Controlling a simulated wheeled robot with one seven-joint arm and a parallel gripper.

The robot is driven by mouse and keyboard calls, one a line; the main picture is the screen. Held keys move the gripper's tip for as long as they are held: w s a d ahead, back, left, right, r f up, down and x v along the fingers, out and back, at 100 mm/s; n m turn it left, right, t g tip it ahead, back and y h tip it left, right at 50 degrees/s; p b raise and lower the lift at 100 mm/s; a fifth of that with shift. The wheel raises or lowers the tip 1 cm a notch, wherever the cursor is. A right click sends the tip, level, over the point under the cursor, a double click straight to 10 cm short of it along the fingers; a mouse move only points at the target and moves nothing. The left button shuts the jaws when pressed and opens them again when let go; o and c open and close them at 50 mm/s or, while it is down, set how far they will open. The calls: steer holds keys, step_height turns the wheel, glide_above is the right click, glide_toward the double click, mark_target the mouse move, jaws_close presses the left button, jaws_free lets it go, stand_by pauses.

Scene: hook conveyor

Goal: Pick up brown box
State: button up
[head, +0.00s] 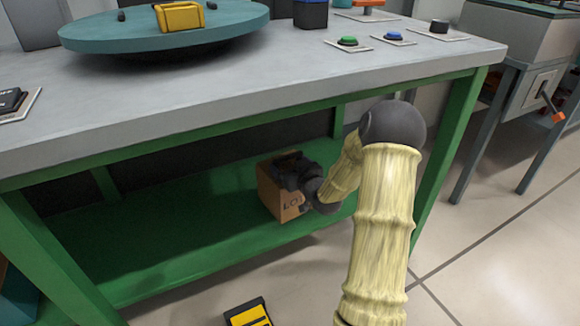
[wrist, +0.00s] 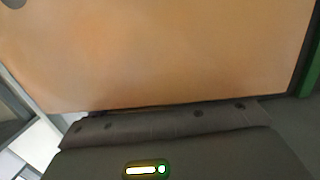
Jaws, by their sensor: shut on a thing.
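In the wrist view the box's plain brown face (wrist: 170,50) fills most of the picture, right against the dark gripper body (wrist: 170,130). The fingertips are mostly hidden. I cannot tell whether the box rests on the shelf or is held just above it.
The green shelf (head: 170,240) is otherwise clear. The grey tabletop (head: 290,80) is close above my arm, and a green table leg (head: 455,140) stands to the right. On top are a teal turntable (head: 90,38) with a yellow object and several buttons. A yellow-black item (head: 247,315) is below.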

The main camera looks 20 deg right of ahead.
steer(key=shift+r+p, duration=0.3)
steer(key=shift+r, duration=0.4)
steer(key=shift+s, duration=0.2)
steer(key=s+p, duration=0.6)
steer(key=s, duration=1.1)
steer(key=shift+s+d, duration=0.25)
steer(key=shift+d, duration=0.05)
